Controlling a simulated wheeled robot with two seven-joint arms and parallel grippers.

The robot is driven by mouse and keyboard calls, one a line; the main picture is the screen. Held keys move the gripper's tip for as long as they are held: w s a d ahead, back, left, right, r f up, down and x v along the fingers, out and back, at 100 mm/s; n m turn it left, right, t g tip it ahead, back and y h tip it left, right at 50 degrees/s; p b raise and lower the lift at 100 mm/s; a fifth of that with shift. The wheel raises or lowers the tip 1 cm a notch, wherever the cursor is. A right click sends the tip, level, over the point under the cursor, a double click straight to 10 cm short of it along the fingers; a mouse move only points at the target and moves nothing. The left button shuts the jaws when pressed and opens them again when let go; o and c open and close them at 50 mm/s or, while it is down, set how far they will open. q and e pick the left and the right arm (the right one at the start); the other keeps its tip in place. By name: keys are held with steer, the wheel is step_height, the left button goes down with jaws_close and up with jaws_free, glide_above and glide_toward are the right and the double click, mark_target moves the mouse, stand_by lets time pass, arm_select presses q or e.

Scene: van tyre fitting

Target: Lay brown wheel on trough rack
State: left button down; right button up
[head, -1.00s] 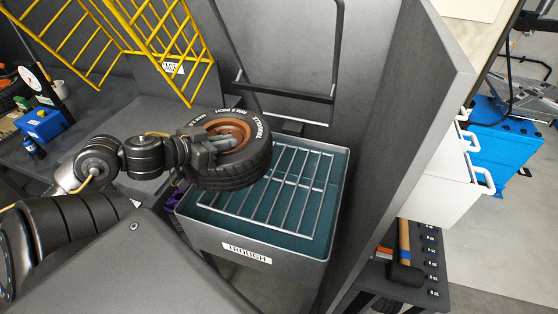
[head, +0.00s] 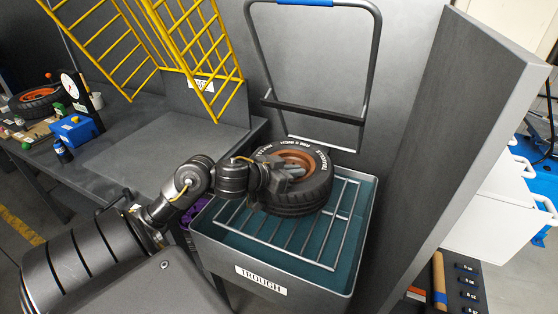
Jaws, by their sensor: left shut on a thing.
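The brown wheel (head: 318,190), a black tyre with a brown rim, lies nearly flat over the back left part of the trough rack. My left gripper (head: 291,172) is shut on the wheel at its rim, reaching in from the left. The trough rack (head: 312,246), a grid of silver bars, sits in the top of the grey trough (head: 215,241) with teal inside. I cannot tell whether the tyre touches the bars or is just above them. The wheel hides the rack's back left part. My right gripper is not in view.
A yellow cage (head: 205,62) and the bench (head: 150,150) stand to the left. A tall grey panel (head: 455,130) rises close on the trough's right. A folding trolley frame (head: 372,60) stands behind. The front and right of the rack are clear.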

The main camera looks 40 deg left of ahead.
arm_select(q)
steer(key=shift+w+d+f+b, duration=0.1)
steer(key=shift+w+f+b, duration=0.15)
steer(key=shift+f, duration=0.55)
steer(key=shift+w+d+f+b, duration=0.1)
steer(key=shift+w+f+b, duration=0.15)
steer(key=shift+f, duration=0.5)
steer(key=shift+w+d+f+b, duration=0.1)
steer(key=shift+w+f+b, duration=0.15)
steer(key=shift+f, duration=0.55)
steer(key=c, duration=1.6)
jaws_free()
steer(key=shift+s+f, duration=0.15)
steer(key=shift+f, duration=0.05)
steer(key=shift+o, duration=0.2)
steer(key=shift+r, duration=0.1)
